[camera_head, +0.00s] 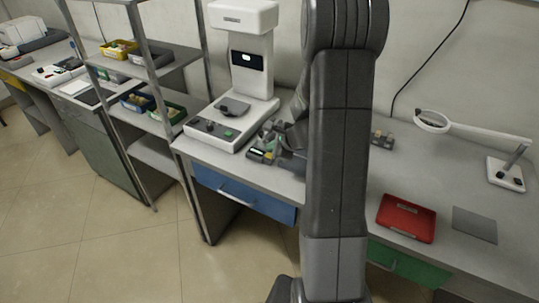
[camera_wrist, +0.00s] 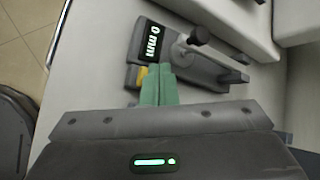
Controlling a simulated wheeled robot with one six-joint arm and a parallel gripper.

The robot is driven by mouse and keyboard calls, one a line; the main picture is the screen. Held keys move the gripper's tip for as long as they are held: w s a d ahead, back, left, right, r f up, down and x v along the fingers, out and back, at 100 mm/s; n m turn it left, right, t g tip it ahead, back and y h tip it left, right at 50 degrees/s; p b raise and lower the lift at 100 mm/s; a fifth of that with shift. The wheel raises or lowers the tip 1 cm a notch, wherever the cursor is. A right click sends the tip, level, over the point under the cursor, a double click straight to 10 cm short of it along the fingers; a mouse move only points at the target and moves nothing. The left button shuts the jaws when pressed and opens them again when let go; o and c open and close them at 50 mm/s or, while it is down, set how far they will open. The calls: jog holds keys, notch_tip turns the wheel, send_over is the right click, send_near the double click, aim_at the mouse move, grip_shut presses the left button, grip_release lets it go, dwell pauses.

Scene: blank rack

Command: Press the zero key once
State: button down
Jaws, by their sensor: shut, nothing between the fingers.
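The measuring device is a dark grey body (camera_wrist: 205,70) with a black display (camera_wrist: 150,42) that reads "0 mm" in the wrist view. A small yellow key (camera_wrist: 142,76) sits just below the display. My gripper (camera_wrist: 159,72) has green fingers that are shut and empty, with their tips over the device right beside the yellow key. The fingers hide part of the key, and I cannot tell whether they touch it. In the head view the device (camera_head: 258,155) sits on the bench, partly hidden by my arm and gripper.
A tall white instrument (camera_head: 245,65) stands behind and left of the device. A red tray (camera_head: 406,219), a grey mat (camera_head: 474,224) and a white magnifier lamp (camera_head: 505,173) are on the right of the bench. A metal shelf (camera_head: 160,95) with bins stands left.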

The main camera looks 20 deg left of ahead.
jog(key=shift+f, duration=0.1)
dwell(0.7)
jog(key=shift+f+b, duration=0.35)
jog(key=shift+b, duration=0.2)
jog(key=shift+f+b, duration=0.45)
dwell(0.6)
jog(key=shift+r, duration=0.1)
jog(key=shift+r+p, duration=0.7)
jog(key=shift+r, duration=0.1)
jog(key=shift+r+p, duration=2.05)
jog(key=shift+r, duration=0.45)
